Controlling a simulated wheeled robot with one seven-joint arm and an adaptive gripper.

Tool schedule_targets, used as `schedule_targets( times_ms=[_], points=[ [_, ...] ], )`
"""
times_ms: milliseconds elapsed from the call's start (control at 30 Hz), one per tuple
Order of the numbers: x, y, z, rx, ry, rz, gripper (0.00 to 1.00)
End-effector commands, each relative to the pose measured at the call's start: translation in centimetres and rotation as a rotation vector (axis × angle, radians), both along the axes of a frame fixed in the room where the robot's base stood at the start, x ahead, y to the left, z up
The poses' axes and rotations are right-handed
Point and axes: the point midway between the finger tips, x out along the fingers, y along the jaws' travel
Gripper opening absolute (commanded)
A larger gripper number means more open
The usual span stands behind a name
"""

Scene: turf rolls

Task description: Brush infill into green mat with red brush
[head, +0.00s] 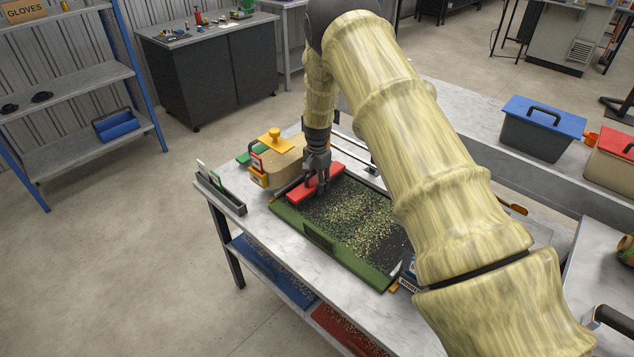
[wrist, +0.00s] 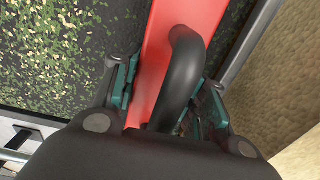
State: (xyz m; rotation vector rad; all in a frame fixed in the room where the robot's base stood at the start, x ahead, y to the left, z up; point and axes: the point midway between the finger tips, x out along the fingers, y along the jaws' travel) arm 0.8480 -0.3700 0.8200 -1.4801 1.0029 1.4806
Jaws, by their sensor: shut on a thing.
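The red brush (head: 316,184) lies across the left end of the green mat, and my gripper (head: 322,185) is over it from above. In the wrist view the red brush (wrist: 185,30) runs up the middle, with a black curved handle (wrist: 183,75) between the fingers of my gripper (wrist: 165,95). The jaws are shut on that handle. The mat shows a green border (head: 330,252) around a dark surface. Pale tan and green infill (head: 360,222) is scattered over its middle and right; the part nearest the brush looks darker. The brush's underside is hidden.
A tan block with a yellow knob (head: 272,155) stands left of the mat. A narrow grey holder (head: 222,192) sits at the bench's left edge. Blue (head: 272,268) and red (head: 345,328) trays lie on the shelf below. A blue-lidded box (head: 541,128) stands at right.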

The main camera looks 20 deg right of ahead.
Motion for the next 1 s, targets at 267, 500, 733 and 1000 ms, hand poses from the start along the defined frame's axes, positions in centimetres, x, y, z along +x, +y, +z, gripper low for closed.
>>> schedule_targets(
  times_ms=[267,500,733,1000],
  points=[
    [0.0,0.0,-0.3,0.000,-0.001,0.000,0.00],
    [0.0,0.0,-0.6,0.000,-0.001,0.000,0.00],
    [0.0,0.0,-0.8,0.000,-0.001,0.000,0.00],
    [0.0,0.0,-1.0,0.000,-0.001,0.000,0.00]
  ],
)
